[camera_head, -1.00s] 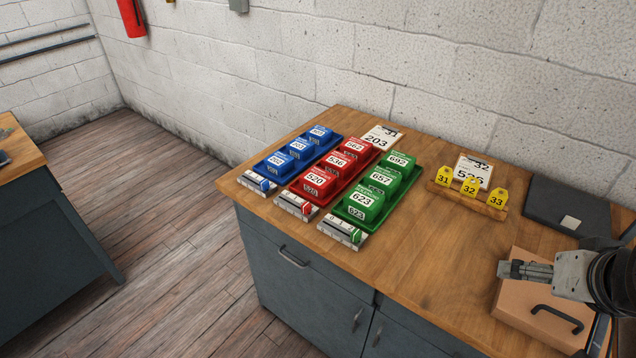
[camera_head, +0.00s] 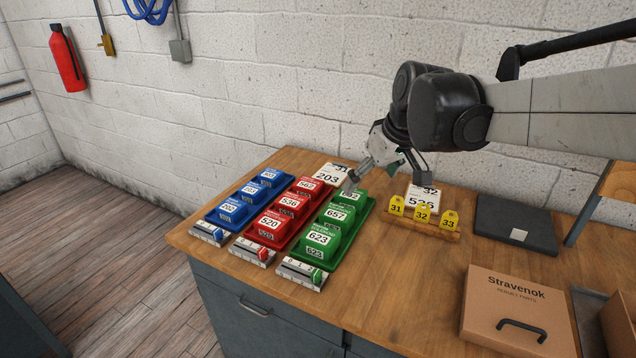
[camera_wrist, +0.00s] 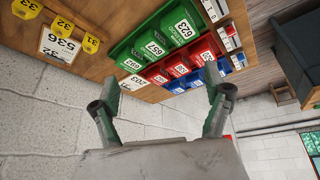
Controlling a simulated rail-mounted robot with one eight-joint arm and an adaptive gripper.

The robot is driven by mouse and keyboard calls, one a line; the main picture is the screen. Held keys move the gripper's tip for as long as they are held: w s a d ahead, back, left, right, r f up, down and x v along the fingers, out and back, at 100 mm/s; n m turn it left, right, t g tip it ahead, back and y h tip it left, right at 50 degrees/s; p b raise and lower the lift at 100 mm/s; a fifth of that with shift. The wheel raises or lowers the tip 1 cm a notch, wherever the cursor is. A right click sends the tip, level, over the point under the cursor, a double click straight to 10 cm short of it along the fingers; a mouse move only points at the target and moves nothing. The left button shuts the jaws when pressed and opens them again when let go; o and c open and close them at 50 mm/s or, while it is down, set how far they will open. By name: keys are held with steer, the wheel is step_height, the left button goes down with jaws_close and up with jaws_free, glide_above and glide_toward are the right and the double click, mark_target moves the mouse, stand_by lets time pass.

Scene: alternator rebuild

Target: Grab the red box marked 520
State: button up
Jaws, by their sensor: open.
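The red box marked 520 (camera_head: 271,224) is the front one of the red boxes in the red tray, between the blue and green rows. In the wrist view the red boxes (camera_wrist: 179,64) show in a row beyond the green ones; 520 is too small there to read surely. My gripper (camera_head: 350,186) is above the back end of the green tray, behind and to the right of the 520 box. It partly hides the green box marked 692. In the wrist view my gripper's two fingers (camera_wrist: 165,100) are spread apart with nothing between them.
Green boxes (camera_head: 323,234) stand right of the red row, blue boxes (camera_head: 234,209) left. Slider counters (camera_head: 252,251) lie in front of the trays. A rack of yellow tags (camera_head: 422,214), a black folder (camera_head: 516,224) and a Stravenok carton (camera_head: 518,308) are to the right.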

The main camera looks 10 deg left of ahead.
steer(key=w+a+f+n+g, duration=0.1)
steer(key=w+a+f+n, duration=0.35)
steer(key=a, duration=0.75)
steer(key=n+g+y, duration=0.1)
steer(key=n+g, duration=0.1)
glide_toward(273, 220)
steer(key=shift+m, duration=0.25)
steer(key=x, duration=0.5)
steer(key=shift+w+a+f+b, duration=0.1)
steer(key=shift+w+a+b, duration=0.15)
steer(key=shift+a+b, duration=0.1)
steer(key=shift+d+x, duration=0.1)
steer(key=shift+x, duration=1.2)
steer(key=shift+d+x, duration=0.15)
steer(key=shift+x, duration=1.15)
steer(key=shift+s, duration=0.15)
steer(key=c, duration=1.4)
